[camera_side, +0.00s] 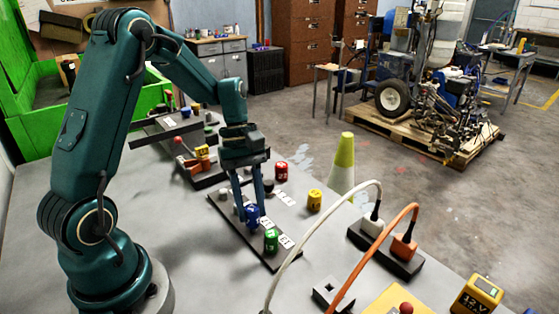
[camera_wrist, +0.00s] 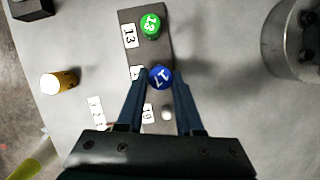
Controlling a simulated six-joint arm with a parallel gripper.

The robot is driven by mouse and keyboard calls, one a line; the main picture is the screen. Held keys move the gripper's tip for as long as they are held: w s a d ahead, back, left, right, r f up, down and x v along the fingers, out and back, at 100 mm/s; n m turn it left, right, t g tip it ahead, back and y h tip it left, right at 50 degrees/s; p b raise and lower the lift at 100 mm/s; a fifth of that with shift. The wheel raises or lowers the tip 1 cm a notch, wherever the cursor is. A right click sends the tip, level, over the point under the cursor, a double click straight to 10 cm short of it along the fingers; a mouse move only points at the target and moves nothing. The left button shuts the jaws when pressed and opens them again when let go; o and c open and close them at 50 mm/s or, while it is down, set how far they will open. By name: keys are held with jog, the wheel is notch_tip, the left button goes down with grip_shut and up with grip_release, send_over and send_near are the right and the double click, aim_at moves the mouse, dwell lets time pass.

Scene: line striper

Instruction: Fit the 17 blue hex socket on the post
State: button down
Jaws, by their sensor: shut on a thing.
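My gripper (camera_wrist: 160,72) is shut on the blue hex socket (camera_wrist: 160,79), marked 17, with one finger on each side of it. In the side view my gripper (camera_side: 250,218) points down at the dark board, with the blue socket (camera_side: 252,214) at its fingertips. The socket looks upright, over or on the board (camera_side: 268,262) beside a partly hidden white label. A post under it is hidden, so I cannot tell whether it is seated. A green socket (camera_wrist: 151,25) marked 13 stands at the board's end, beside label 13. A bare light post (camera_wrist: 166,114) shows between my fingers near label 19.
A yellow socket (camera_side: 314,200) and a red socket (camera_side: 281,170) stand right of and behind the board. A power strip (camera_side: 385,248) with white and orange cables lies to the right. A yellow-green cone (camera_side: 342,165) stands beyond. Grey table lies clear left of the board.

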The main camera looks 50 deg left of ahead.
jog(key=shift+f, duration=0.8)
jog(key=shift+c, duration=2.4)
grip_release()
jog(key=shift+o, duration=0.3)
jog(key=shift+o, duration=1.3)
jog(key=shift+r, duration=0.1)
jog(key=v, duration=0.7)
jog(key=shift+d, duration=0.1)
